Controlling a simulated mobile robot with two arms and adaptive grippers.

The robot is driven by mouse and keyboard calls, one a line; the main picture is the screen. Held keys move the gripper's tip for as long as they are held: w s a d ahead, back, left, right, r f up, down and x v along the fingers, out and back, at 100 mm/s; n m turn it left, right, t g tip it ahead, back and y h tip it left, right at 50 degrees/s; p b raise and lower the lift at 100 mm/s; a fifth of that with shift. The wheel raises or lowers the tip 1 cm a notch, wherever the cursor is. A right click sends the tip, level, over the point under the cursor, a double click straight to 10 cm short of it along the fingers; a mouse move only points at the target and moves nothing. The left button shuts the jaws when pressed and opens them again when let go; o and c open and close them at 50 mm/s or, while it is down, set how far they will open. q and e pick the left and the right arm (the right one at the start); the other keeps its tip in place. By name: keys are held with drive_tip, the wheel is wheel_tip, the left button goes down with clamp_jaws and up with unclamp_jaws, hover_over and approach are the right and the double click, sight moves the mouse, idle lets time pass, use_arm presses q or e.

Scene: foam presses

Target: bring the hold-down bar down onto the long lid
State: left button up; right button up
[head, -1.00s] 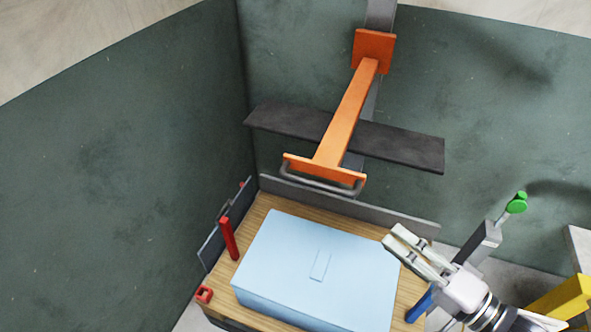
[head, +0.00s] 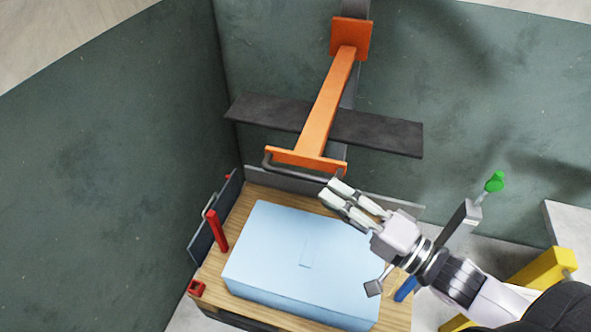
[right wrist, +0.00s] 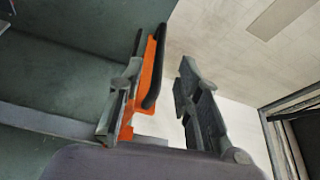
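The orange hold-down bar (head: 325,110) stands out from its bracket on the back wall, raised clear above the table. A grey handle (head: 290,170) hangs at its front end. The long light-blue lid (head: 300,240) lies on the wooden press table below. My right gripper (head: 331,192) is open and empty, just below and right of the handle, over the back edge of the lid. In the right wrist view its fingers (right wrist: 155,95) are apart, with an orange part (right wrist: 148,75) and a dark rod beside the left finger. My left gripper is not in view.
A dark shelf-like plate (head: 385,133) crosses behind the bar. A red post (head: 217,231) stands at the table's left. A green knob (head: 495,181), a blue piece (head: 405,289) and a yellow block (head: 545,268) are at the right.

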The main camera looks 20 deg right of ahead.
sight(295, 172)
drive_tip(key=p+x, duration=0.2)
drive_tip(key=x, duration=0.6)
drive_tip(key=shift+w+r, duration=0.15)
drive_tip(key=shift+w+a+p, duration=0.3)
drive_tip(key=shift+w+a, duration=0.15)
drive_tip(key=shift+w, duration=0.05)
clamp_jaws()
idle(0.4)
